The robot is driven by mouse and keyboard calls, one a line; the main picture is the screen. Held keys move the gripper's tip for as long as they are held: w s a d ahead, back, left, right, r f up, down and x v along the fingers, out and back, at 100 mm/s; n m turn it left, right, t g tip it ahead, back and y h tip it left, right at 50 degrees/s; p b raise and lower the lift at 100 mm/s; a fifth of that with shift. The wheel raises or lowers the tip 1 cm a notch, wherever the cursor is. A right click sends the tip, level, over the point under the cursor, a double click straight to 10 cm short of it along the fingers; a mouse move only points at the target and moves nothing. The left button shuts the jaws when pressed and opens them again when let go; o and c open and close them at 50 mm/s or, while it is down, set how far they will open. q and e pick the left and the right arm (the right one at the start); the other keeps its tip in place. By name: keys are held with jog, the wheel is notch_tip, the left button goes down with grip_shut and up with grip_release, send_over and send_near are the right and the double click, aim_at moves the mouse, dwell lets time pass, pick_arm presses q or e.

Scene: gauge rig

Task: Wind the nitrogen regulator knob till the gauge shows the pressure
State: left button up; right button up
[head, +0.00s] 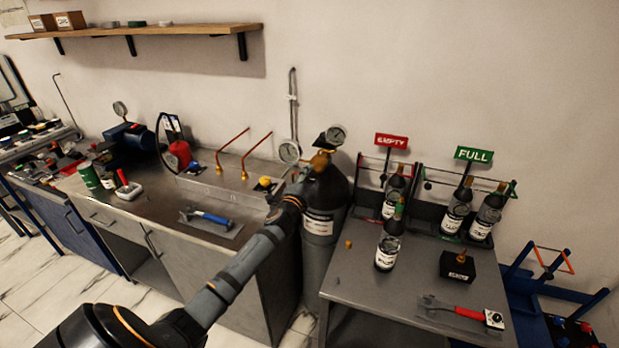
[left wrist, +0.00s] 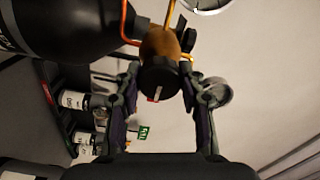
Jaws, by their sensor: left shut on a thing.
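The nitrogen cylinder (head: 323,222), dark with a white label, stands between the steel counter and the grey table. A brass regulator (head: 320,160) sits on its top, with a gauge (head: 289,151) on the left and another gauge (head: 337,134) on the right; their readings are too small to tell. My left gripper (head: 296,186) is at the regulator, hiding the knob in the head view. In the left wrist view, the black knob (left wrist: 158,82) with a red mark lies between the fingers of my left gripper (left wrist: 160,92), below the brass body (left wrist: 160,43). The gripper is shut on it. My right gripper is not in view.
The grey table (head: 350,300) at right holds a loose bottle (head: 388,250), a black block (head: 457,266), a red-handled wrench (head: 455,311) and racks under EMPTY (head: 391,141) and FULL (head: 473,155) signs. A blue-handled tool (head: 210,218) lies on the steel counter (head: 170,208).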

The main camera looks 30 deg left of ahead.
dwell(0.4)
pick_arm(q)
jog(key=o, duration=1.2)
jog(key=shift+s, duration=0.1)
jog(key=v, duration=1.2)
jog(key=shift+f, duration=0.1)
